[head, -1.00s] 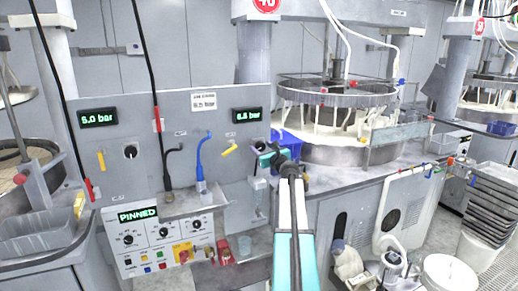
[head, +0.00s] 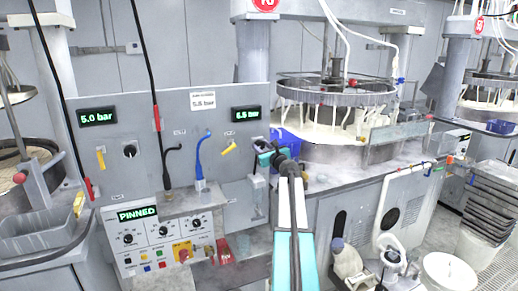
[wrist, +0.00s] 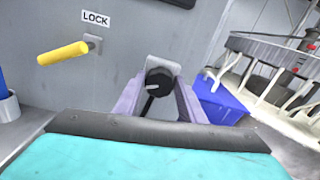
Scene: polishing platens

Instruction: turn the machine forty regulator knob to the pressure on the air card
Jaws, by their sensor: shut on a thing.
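The regulator knob (wrist: 158,82) is dark and round, with a pale line on its face, on the grey panel in the wrist view. My gripper (wrist: 160,98) is shut on it, with one finger on each side. In the head view my gripper (head: 268,152) is at the panel below the right display (head: 246,114), and the knob is mostly hidden there. That display's green digits look like 5.5 or 6.5 bar; the first digit is unclear. The air card (head: 203,99) is a small white label left of the display and appears to read 5.5 bar.
A yellow lever (wrist: 62,53) sticks out beside a LOCK label (wrist: 96,18), left of the knob. A blue bin (wrist: 220,102) is close on the right. A second display (head: 97,117) reads 5.0 bar. A control box (head: 160,238) shows PINNED. Hoses hang in front of the panel.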

